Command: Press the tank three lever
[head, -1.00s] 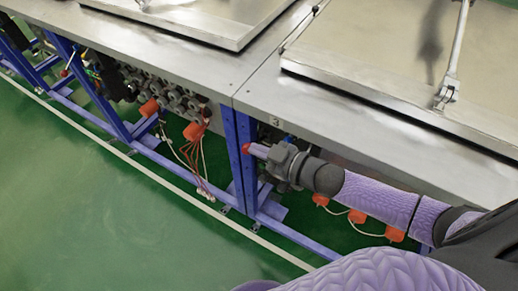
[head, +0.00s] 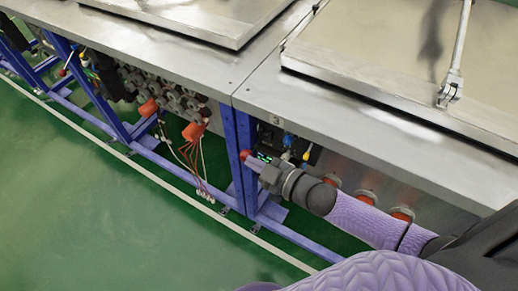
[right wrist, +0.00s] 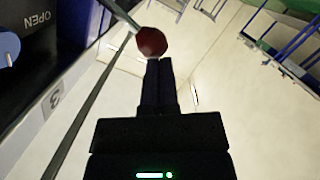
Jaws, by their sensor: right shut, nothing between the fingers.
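The tank three lever shows as a round red knob (head: 246,155) beside the blue frame post, below the tabletop marked 3. In the right wrist view the red knob (right wrist: 151,42) sits just beyond my fingertips, close to or touching them; I cannot tell which. My right gripper (head: 254,160) is shut and empty, reaching in from the right under the table edge. Its closed fingers (right wrist: 160,62) show side by side in the right wrist view. Most of the lever's rod is hidden in the head view. My left gripper is not in view.
The steel tabletop (head: 190,68) overhangs the lever area. A blue post (head: 238,160) stands just left of the knob. Valves with orange parts (head: 148,107) and hanging cables are further left. A label reading 3 (right wrist: 55,98) shows in the wrist view. Green floor lies open in front.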

